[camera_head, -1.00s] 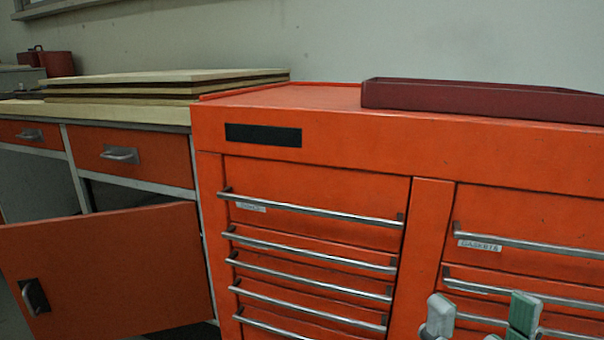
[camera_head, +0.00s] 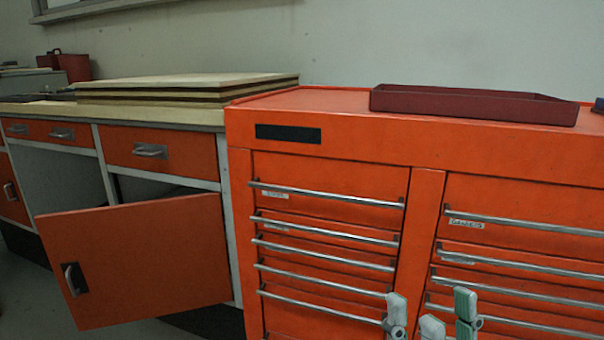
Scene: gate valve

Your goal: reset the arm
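My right gripper (camera_head: 431,310) shows at the bottom edge, right of centre. Its pale grey and greenish fingertips point upward and stand apart, with nothing seen between them. The rest of the gripper and its arm are cut off below the picture. It appears in front of the drawers of the orange tool cabinet (camera_head: 360,145), with no contact visible. My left gripper and arm are not in view.
A dark red tray (camera_head: 470,105) lies on the cabinet top. Stacked boards (camera_head: 185,88) rest on the bench at left. Below, an orange cupboard door (camera_head: 135,262) stands open, jutting outward. A red container (camera_head: 75,67) stands at the back left.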

